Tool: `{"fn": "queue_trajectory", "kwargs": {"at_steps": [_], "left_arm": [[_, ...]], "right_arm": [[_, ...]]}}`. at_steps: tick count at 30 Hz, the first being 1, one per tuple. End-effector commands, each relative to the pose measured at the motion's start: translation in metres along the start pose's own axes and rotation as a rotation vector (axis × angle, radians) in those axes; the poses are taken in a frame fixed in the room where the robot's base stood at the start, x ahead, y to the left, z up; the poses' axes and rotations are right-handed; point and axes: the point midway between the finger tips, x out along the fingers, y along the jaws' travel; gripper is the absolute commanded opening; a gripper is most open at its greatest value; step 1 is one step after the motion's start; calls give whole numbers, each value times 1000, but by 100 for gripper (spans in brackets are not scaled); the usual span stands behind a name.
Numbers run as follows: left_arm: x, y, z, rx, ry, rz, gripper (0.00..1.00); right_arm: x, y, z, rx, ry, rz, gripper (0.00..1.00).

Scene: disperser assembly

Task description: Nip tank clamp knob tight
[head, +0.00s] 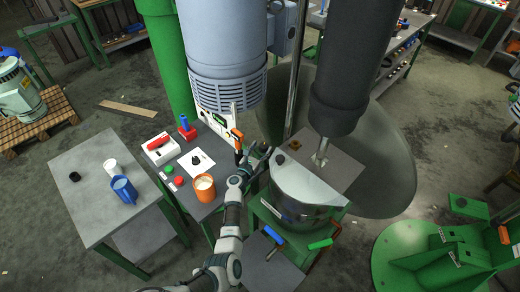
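The metal tank (295,208) stands under the disperser, with a grey flat plate (335,165) over its top. A small dark knob (295,145) sits on the plate's left corner. A blue-handled lever (272,235) and a green handle (320,244) are at the tank's front; I cannot tell which part is the clamp knob. My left gripper (262,154) is just left of the tank's rim, its fingers apart and apparently empty. It is near the plate's left corner, apart from the dark knob. My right gripper is not in view.
A side table (100,180) at left carries a blue jug (123,189) and a white cup (111,167). An orange cup (204,188) stands on the bench nearer the tank. The grey motor housing (225,45) and dark column (350,70) rise above. Green equipment (410,255) is at lower right.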

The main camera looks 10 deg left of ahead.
Motion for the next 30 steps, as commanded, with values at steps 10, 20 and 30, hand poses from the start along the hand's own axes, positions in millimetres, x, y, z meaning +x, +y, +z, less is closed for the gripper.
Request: {"fn": "queue_trajectory", "kwargs": {"at_steps": [10, 20, 30], "left_arm": [[-1, 0, 0, -7, -3, -15, 6], [-1, 6, -3, -4, -3, -239, 6], [-2, 5, -2, -6, 0, -272, 5]], "right_arm": [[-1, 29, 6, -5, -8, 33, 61], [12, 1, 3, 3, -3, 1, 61], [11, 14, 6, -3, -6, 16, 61]]}}
